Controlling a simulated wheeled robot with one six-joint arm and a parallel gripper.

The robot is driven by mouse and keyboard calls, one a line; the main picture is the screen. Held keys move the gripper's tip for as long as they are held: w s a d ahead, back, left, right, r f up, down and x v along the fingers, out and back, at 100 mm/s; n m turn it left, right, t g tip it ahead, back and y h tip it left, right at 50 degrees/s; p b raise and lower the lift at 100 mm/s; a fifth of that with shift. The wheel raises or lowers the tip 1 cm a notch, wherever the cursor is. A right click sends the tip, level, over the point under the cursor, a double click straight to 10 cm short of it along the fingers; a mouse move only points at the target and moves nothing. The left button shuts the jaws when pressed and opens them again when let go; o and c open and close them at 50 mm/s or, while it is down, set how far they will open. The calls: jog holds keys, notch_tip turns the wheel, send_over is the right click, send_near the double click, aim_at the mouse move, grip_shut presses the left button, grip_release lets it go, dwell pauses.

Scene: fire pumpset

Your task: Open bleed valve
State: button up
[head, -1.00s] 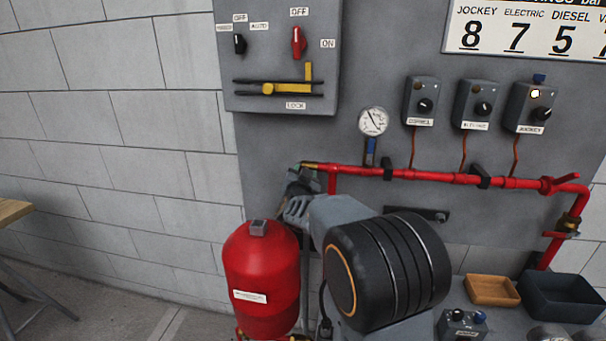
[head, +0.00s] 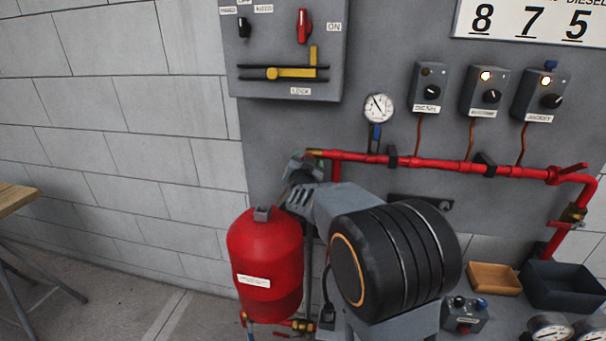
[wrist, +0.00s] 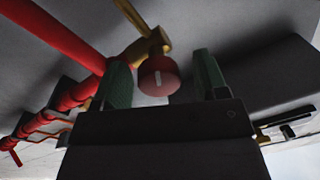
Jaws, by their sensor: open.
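I take this knob to be the bleed valve's handle. My gripper (wrist: 163,80) is open, with one green finger on each side of the knob. A gap shows beside the knob on both sides; I cannot tell how deep it sits between the fingers. In the head view my gripper (head: 297,167) is at the left end of the red pipe, beside the brass end (head: 315,153), and the knob is hidden.
A red tank (head: 265,265) stands below my gripper. A pressure gauge (head: 379,107) and control boxes (head: 487,91) are on the grey panel above the pipe. A switch cabinet (head: 285,50) is above left. Trays (head: 494,279) lie at the lower right.

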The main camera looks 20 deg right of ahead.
jog(key=v, duration=1.3)
jog(key=shift+b, duration=0.3)
jog(key=shift+w+r, duration=0.1)
jog(key=shift+w, duration=0.05)
jog(key=s+a+f+n+g+y+p, duration=0.2)
jog(key=s+a+n+g+y+p, duration=0.15)
jog(key=a+n+y, duration=0.55)
jog(key=s+d+f+g+p, duration=0.1)
jog(key=s+f+g, duration=0.1)
jog(key=s+g, duration=0.2)
jog(key=s+d+f+n+g+p, duration=0.1)
jog(key=s+g, duration=0.4)
jog(key=s, duration=0.6)
jog(key=shift+s+d+f+n+p, duration=0.15)
jog(key=shift+d+f+n+p, duration=0.15)
jog(key=shift+d+f+p, duration=0.5)
